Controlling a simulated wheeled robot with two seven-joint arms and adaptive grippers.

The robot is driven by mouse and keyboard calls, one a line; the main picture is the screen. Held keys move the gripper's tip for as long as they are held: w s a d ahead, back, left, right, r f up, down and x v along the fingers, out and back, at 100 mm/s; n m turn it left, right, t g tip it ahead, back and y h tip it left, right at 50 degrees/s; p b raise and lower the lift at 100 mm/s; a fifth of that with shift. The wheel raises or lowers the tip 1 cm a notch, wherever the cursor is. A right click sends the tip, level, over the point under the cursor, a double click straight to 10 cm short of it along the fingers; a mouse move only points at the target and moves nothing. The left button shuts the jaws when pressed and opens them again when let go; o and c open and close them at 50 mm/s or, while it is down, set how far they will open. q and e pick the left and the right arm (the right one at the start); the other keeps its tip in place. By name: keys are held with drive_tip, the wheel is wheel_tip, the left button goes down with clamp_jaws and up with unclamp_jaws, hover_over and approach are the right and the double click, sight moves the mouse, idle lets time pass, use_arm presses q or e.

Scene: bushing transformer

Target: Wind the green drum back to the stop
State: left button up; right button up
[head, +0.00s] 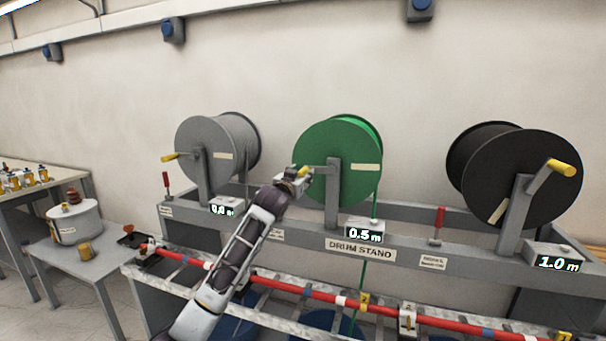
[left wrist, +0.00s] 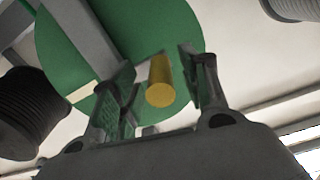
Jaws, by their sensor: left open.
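The green drum (head: 345,150) sits in the middle of the drum stand (head: 400,258), and its face fills much of the left wrist view (left wrist: 75,60). Its counter (head: 364,233) reads 0.5 m, and a green line hangs down from the drum. My left gripper (head: 300,174) is at the drum's crank. In the left wrist view the yellow crank handle (left wrist: 160,82) stands between the open fingers, with a gap at least on the right side. Contact on the left side cannot be told. My right gripper is not in view.
A grey drum (head: 205,150) reading about 0.0 m stands left, and a black drum (head: 530,175) reading 1.0 m stands right. Red levers (head: 438,220) rise from the stand. A red cable (head: 320,294) on a ladder-like tray runs along the front. A side table (head: 85,262) stands left.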

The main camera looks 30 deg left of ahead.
use_arm(q)
drive_tip(key=shift+x, duration=1)
drive_tip(key=shift+w, duration=0.25)
drive_tip(key=c, duration=0.9)
clamp_jaws()
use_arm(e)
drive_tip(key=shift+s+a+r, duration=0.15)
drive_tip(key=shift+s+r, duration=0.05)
